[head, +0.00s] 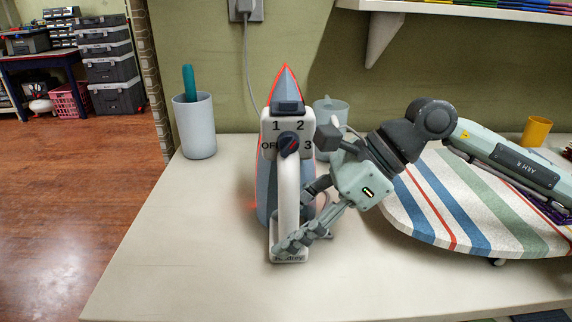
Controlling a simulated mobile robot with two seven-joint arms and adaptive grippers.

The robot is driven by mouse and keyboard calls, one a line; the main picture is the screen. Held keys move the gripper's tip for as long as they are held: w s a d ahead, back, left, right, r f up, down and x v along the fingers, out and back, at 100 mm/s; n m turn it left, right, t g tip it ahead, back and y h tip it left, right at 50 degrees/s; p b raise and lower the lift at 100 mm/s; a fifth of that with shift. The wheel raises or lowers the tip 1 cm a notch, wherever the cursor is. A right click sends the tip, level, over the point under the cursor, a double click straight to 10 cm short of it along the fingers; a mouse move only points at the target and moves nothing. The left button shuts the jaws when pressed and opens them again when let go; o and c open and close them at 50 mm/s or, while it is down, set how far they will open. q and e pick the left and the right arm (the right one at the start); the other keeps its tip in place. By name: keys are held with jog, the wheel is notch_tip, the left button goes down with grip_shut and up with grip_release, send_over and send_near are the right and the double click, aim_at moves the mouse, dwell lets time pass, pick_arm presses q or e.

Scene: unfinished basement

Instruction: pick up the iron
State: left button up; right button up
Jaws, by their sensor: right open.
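The iron (267,190) stands upright on the table with its pointed tip up, in the middle of the head view. It has a grey-blue body, a red edge line, and a white handle side with a dark dial facing me. My right gripper (303,217) comes in from the right at the lower part of the handle. Its jaws are open; one finger crosses in front of the handle's lower end, the other is at its right side. I cannot tell whether they touch it. My left gripper is not in view.
A white cup (195,127) with a teal item stands at the back left of the table (180,250). A pale mug (331,112) is behind the iron. A striped ironing board (470,215) lies at the right under my right arm. The front left table area is clear.

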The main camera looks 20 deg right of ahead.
jog(key=shift+a+f, duration=0.1)
jog(key=shift+f, duration=0.05)
grip_shut()
dwell(0.4)
jog(key=shift+w+r, duration=0.15)
jog(key=shift+r, duration=0.05)
